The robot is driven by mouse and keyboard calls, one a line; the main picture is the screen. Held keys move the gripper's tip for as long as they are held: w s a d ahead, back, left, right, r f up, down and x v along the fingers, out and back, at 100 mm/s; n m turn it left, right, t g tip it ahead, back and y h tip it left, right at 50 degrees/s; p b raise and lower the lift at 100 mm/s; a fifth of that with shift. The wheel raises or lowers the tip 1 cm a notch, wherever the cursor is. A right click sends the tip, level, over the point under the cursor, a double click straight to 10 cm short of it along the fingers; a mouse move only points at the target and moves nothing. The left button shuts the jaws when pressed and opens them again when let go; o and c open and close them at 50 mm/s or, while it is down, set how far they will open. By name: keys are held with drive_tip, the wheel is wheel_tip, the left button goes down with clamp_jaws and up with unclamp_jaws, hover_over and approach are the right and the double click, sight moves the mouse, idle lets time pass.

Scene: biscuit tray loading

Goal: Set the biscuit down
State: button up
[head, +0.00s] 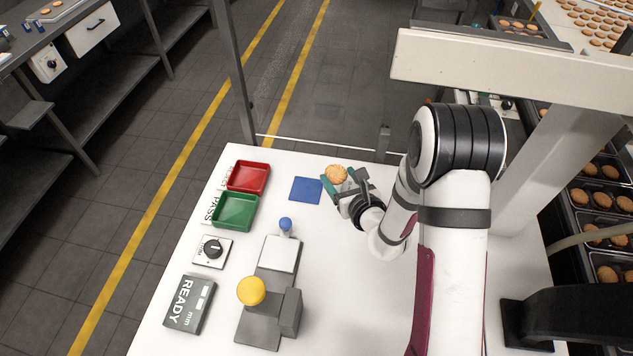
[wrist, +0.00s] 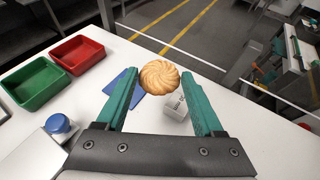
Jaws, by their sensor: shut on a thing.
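A round golden biscuit (head: 336,174) with a swirled top is held between the green fingertips of my gripper (head: 341,183), above the white table. In the wrist view the biscuit (wrist: 159,77) sits between the two green fingers (wrist: 160,85), near their tips. A blue square mat (head: 306,190) lies flat on the table just left of my gripper. In the wrist view the mat (wrist: 122,88) is partly hidden behind the left finger. The biscuit is apart from the mat in the head view.
A red tray (head: 249,177) and a green tray (head: 235,211) stand at the table's left edge. A grey device with a yellow button (head: 251,291), a blue-topped part (head: 286,225), a dial (head: 212,251) and a READY display (head: 189,304) stand nearer. A small pale block (wrist: 176,106) shows beyond the fingers.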

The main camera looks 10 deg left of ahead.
drive_tip(key=d+r, duration=0.3)
drive_tip(key=d, duration=0.1)
drive_tip(key=s+r+n+g+y, duration=0.1)
drive_tip(key=s+n+g+y, duration=0.6)
drive_tip(key=s, duration=0.8)
drive_tip(key=n+h, duration=0.1)
hover_over(290, 259)
wheel_tip(290, 259, down, 7)
drive_tip(key=shift+f, duration=1.95)
drive_tip(key=shift+f, duration=0.15)
drive_tip(key=o, duration=0.8)
